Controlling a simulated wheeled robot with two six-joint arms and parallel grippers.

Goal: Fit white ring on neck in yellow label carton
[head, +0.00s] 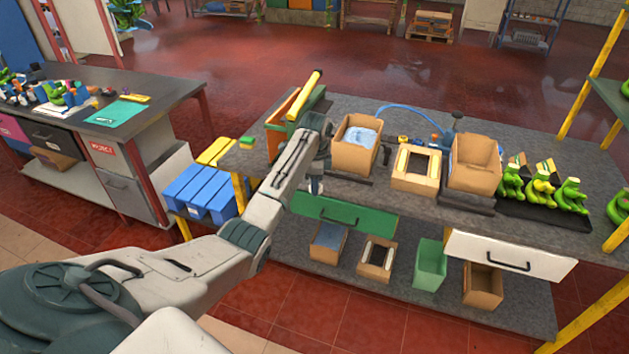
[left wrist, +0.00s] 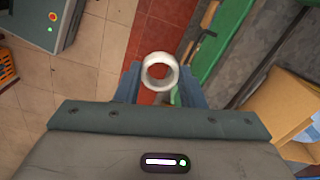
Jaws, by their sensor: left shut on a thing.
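A white ring (left wrist: 174,72) shows in the left wrist view between the two blue-grey fingers of my left gripper (left wrist: 160,80). The fingers are shut on it, and its hole faces the camera. In the head view my left gripper (head: 316,184) is at the bench's front edge, left of and below an open carton with blue film inside (head: 352,155). The ring cannot be made out clearly there. A second open carton (head: 475,170) stands further right. No yellow label can be made out on either carton, and no neck is visible. My right gripper is not in view.
Green bunches (head: 541,190) lie on a black tray at right. A green drawer front (head: 345,215) and a white one (head: 510,257) project below the bench top. Blue crates (head: 200,190) stand left.

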